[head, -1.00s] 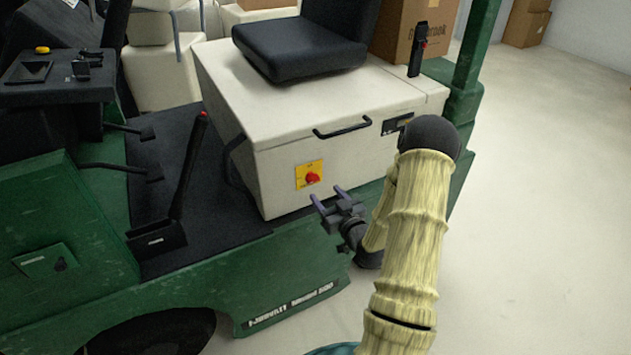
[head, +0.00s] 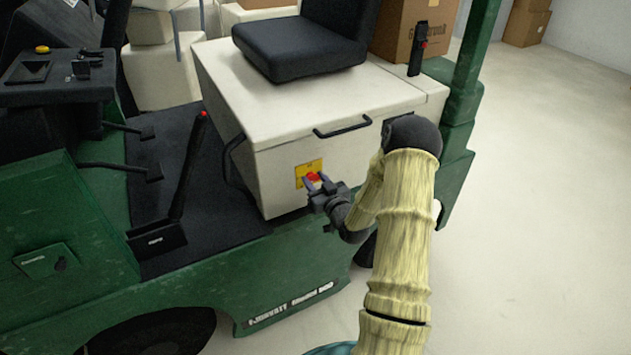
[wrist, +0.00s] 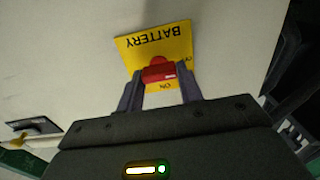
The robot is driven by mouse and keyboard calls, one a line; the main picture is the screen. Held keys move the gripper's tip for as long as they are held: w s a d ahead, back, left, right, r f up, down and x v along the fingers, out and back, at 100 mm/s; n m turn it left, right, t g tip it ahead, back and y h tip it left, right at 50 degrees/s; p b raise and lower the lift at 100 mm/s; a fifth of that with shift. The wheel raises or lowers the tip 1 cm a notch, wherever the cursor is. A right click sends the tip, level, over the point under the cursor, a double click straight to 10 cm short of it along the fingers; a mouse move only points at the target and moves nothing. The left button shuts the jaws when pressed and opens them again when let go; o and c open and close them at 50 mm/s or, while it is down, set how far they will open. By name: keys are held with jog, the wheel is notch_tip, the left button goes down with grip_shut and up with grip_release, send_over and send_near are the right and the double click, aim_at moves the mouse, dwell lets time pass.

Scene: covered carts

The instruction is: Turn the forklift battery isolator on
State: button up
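The battery isolator is a red rotary knob (wrist: 157,70) on a yellow plate (wrist: 178,41) marked BATTERY, with an ON label near the gripper in the wrist view. In the head view the yellow plate (head: 303,172) sits on the front of the cream battery box, and the red knob (head: 313,177) is partly hidden by my gripper. My gripper (wrist: 159,82) is open, with one finger on each side of the knob. I cannot tell whether the fingers touch it. In the head view my gripper (head: 318,183) is right at the plate.
The cream box (head: 290,130) has a black handle (head: 342,127) above the isolator and a black seat (head: 300,50) on top. A red-tipped lever (head: 190,165) rises from the floor to the left. Open grey floor (head: 540,220) lies to the right.

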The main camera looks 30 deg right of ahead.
jog(key=shift+m, duration=0.4)
jog(key=shift+c, duration=0.4)
jog(key=m, duration=0.3)
jog(key=m+p, duration=0.1)
jog(key=m, duration=0.4)
jog(key=shift+d+m, duration=0.15)
jog(key=shift+m, duration=0.25)
jog(key=m+p, duration=0.1)
jog(key=m, duration=0.2)
jog(key=shift+f+m, duration=0.1)
jog(key=shift+m, duration=0.3)
jog(key=m, duration=0.2)
jog(key=m+p, duration=0.1)
jog(key=m, duration=0.1)
jog(key=shift+f+m, duration=0.2)
jog(key=shift+m, duration=0.1)
jog(key=o, duration=1)
